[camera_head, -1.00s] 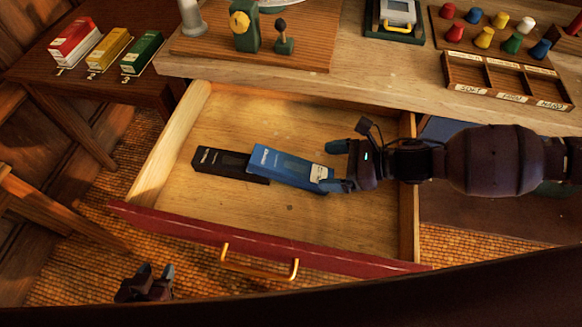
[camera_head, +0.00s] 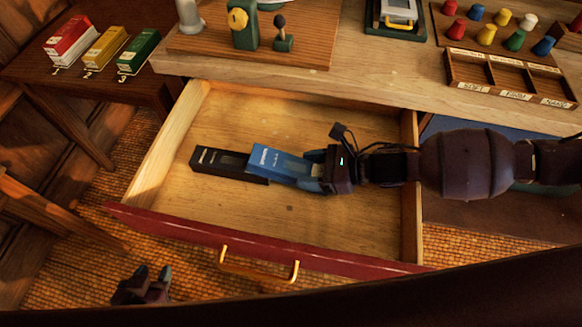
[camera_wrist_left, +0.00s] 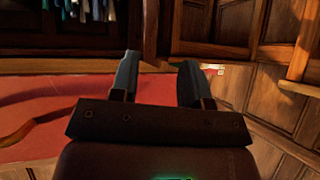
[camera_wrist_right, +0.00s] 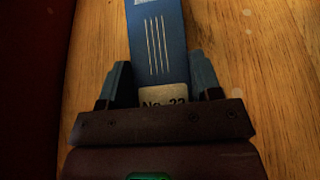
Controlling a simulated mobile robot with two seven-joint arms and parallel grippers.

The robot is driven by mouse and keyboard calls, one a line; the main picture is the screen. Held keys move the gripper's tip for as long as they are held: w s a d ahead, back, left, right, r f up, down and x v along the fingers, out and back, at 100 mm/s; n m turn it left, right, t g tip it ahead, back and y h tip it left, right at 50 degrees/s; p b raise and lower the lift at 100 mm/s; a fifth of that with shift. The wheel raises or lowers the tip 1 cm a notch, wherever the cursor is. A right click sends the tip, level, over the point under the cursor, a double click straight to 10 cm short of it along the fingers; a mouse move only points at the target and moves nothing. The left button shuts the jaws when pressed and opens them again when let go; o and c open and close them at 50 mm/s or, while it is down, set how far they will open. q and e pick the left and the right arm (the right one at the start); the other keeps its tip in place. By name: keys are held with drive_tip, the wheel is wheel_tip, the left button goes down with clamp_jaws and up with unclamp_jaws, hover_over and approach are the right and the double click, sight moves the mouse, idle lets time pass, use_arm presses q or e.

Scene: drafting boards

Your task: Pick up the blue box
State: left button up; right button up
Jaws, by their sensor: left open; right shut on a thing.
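The blue box (camera_head: 277,163) lies in the open drawer, its left end against or over the black box (camera_head: 226,163). My right gripper (camera_head: 316,170) reaches in from the right and is shut on the blue box's right end. In the right wrist view the blue box (camera_wrist_right: 157,45) runs up between the two fingers, with a pale "No. 22" label partly hidden by the gripper. My left gripper (camera_head: 153,275) is open and empty in front of the drawer, near the bottom left. Its two fingers show apart in the left wrist view (camera_wrist_left: 160,78).
The drawer (camera_head: 290,240) has a red front with a brass handle (camera_head: 258,272); its floor is mostly bare. A side table at left holds red (camera_head: 72,38), yellow (camera_head: 105,47) and green boxes (camera_head: 139,50). The desk above holds a partitioned tray (camera_head: 510,78) and coloured pegs.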

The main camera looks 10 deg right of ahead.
drive_tip(key=c, duration=0.3)
drive_tip(key=shift+r, duration=0.1)
drive_tip(key=shift+c, duration=0.2)
